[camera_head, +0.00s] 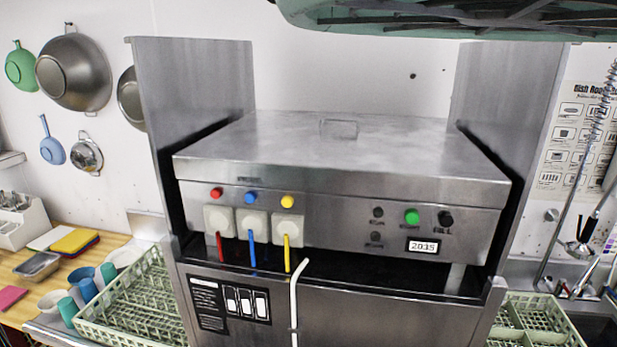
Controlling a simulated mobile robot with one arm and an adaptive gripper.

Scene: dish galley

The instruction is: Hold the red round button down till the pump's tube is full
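The red round button (216,193) is on the front of the steel machine (330,165), at its left end. Right below it is a white pump box (219,221) with a red tube (220,247) hanging from it. The tube shows red along its visible length, but it is too small to tell how full it is. A blue button (250,197) and a yellow button (287,201) sit to the right, each above a similar pump with a blue tube (252,250) or yellow tube (287,254). My gripper is not in view, and nothing visible touches the red button.
A green button (411,216), black knob (445,218) and display reading about 2035 (422,246) are further right. Steel side walls (195,90) flank the machine. A green ribbed thing (450,14) overhangs at the top. Green racks (130,318) stand low down.

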